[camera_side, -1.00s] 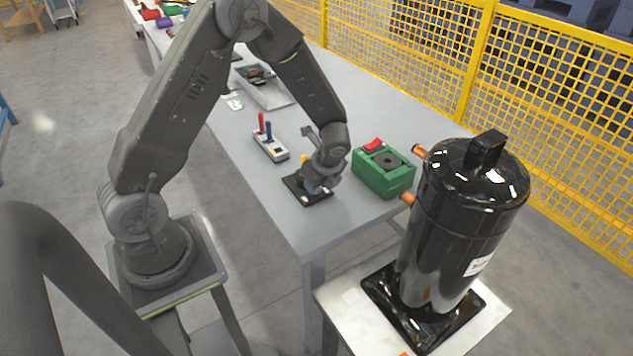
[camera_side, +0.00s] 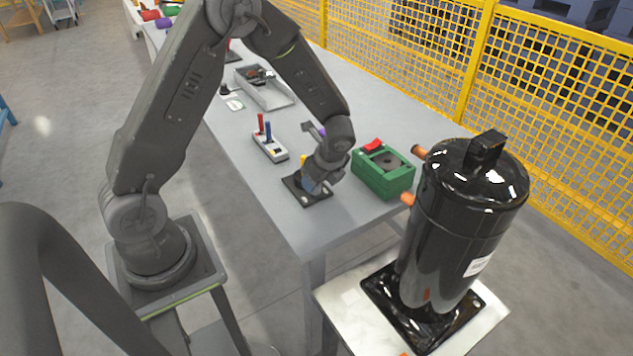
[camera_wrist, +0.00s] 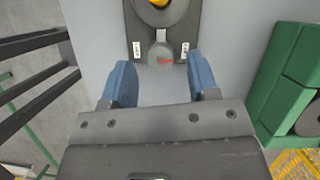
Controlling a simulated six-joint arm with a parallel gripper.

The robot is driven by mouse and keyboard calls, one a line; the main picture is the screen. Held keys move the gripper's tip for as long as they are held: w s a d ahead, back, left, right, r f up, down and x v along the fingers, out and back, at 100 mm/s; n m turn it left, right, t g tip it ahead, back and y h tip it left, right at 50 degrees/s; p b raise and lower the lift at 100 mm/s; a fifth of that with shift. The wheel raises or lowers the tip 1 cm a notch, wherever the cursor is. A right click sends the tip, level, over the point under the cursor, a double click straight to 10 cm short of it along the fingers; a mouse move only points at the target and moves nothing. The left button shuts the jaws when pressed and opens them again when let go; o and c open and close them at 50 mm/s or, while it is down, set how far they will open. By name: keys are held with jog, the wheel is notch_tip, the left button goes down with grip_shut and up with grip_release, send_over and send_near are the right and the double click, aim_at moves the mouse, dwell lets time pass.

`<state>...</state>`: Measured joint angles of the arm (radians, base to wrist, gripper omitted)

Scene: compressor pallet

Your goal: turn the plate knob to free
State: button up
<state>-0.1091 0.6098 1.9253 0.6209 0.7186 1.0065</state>
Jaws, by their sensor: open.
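The plate knob (camera_wrist: 160,54) is a small round grey knob with a red mark, on a dark plate (camera_wrist: 184,28) that has two white labels, one on each side of the knob. A yellow part sits further up on the same plate. The dark plate lies on the table in the side view (camera_side: 307,198). My gripper (camera_wrist: 160,82) is open, its two blue fingers pointing towards the plate. The knob is just beyond the fingertips, between their lines, and apart from them. In the side view my wrist hides the knob.
A green box (camera_side: 383,178) with a red switch stands right of the plate. A white block with red and blue levers (camera_side: 270,145) is to the left. A grey tray (camera_side: 265,90) lies further back. A black compressor (camera_side: 460,225) stands on the pallet at front right.

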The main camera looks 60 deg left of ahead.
jog(key=v, duration=1.1)
jog(key=shift+r, duration=0.4)
jog(key=shift+d, duration=0.1)
jog(key=s+d+r+n+t+h, duration=0.2)
jog(key=s+d+r+n+t, duration=0.1)
jog(key=s+r+n, duration=0.4)
jog(key=s+d+r+n+t+h, duration=0.2)
jog(key=s+d+r+n+t, duration=0.1)
jog(key=s+r+n, duration=0.4)
jog(key=s+d+n, duration=0.1)
jog(key=s+n, duration=0.1)
jog(key=s, duration=0.2)
jog(key=shift+s+h, duration=0.25)
jog(key=shift+h, duration=0.05)
